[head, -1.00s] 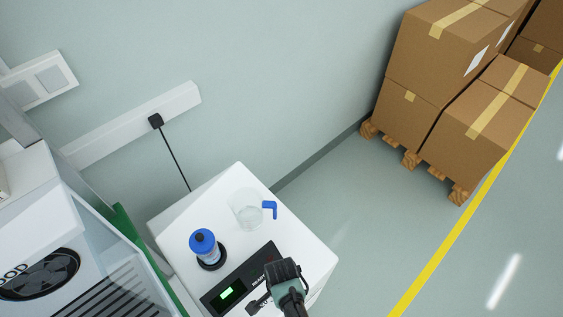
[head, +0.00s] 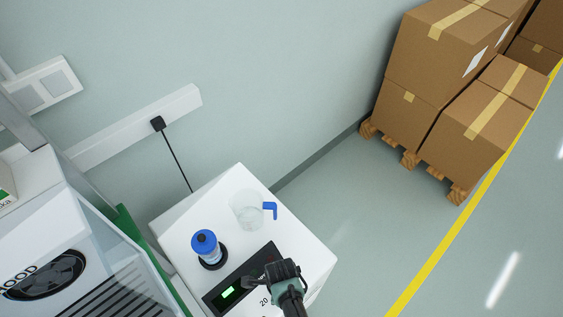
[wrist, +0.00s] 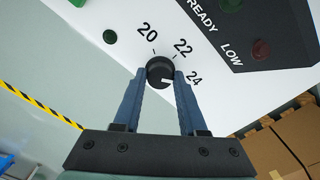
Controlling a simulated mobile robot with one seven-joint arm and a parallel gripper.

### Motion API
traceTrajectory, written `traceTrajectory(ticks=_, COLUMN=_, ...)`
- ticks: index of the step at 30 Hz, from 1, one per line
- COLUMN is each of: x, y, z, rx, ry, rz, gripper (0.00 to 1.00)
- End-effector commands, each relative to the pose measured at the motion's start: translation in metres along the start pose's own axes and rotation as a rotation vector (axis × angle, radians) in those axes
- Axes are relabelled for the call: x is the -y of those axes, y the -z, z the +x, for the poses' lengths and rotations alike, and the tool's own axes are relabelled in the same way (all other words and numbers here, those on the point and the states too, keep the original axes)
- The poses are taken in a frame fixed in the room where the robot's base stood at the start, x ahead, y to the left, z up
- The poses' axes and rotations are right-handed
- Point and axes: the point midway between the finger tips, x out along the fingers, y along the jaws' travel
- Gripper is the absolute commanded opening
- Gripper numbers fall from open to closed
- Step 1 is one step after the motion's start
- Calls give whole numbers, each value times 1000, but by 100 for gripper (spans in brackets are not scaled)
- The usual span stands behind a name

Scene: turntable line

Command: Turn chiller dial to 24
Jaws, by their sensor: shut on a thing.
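The chiller is a white box (head: 178,229) in the lower middle of the head view. Its dial (wrist: 160,69) is a small round black knob in the wrist view, with the printed marks 20, 22 and 24 around it. The knob's short white line points right, towards the 24 (wrist: 194,78). My gripper (wrist: 160,80) is shut on the dial, one blue finger on each side of it. In the head view my gripper (head: 262,284) covers the dial, and the printed 20 (head: 264,301) shows beside it.
A black panel (wrist: 262,22) with READY and LOW lamps lies by the dial. A white hooded unit (head: 45,248) is at left. Boxes (head: 485,125) on pallets stand at right; floor between is clear.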

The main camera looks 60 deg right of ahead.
Motion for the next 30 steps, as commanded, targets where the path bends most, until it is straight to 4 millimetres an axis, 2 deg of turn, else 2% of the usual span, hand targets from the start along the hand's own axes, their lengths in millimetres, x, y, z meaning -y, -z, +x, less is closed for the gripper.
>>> traceTrajectory(ticks=17, x=1, y=0, z=0, rx=0, ry=1, rz=39, gripper=0)
traceTrajectory(ticks=18, x=1, y=0, z=0, rx=0, ry=1, rz=39, gripper=43)
traceTrajectory(ticks=21, x=0, y=0, z=0, rx=0, ry=1, rz=38, gripper=61)
traceTrajectory(ticks=23, x=0, y=0, z=0, rx=0, ry=1, rz=38, gripper=71)
traceTrajectory(ticks=30, x=0, y=0, z=0, rx=0, ry=0, rz=36, gripper=71)
